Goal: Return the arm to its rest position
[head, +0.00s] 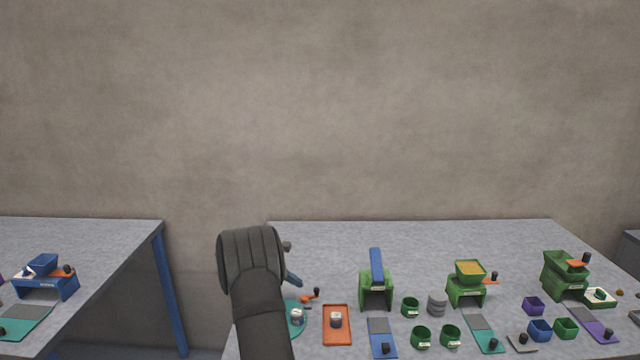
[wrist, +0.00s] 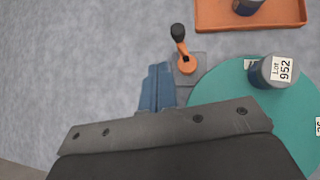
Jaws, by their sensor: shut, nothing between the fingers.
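My arm rises from the bottom of the head view, its dark forearm and rounded link in front of the table's left part. My gripper (wrist: 157,88) shows in the wrist view as two blue fingers held together, with nothing between them. In the head view only a bit of blue finger (head: 293,280) shows beside the dark link. The fingers are above the grey table (head: 420,240), left of a small orange crank with a black knob (wrist: 187,62) and near a teal round mat (wrist: 215,92). I cannot tell the exact height.
A jar labelled Lot 952 (wrist: 268,72) stands on the teal mat. An orange tray (head: 337,338) holds another jar. Green machines (head: 376,290), (head: 466,291), (head: 566,284) and several cups stand to the right. The table's back strip is clear.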

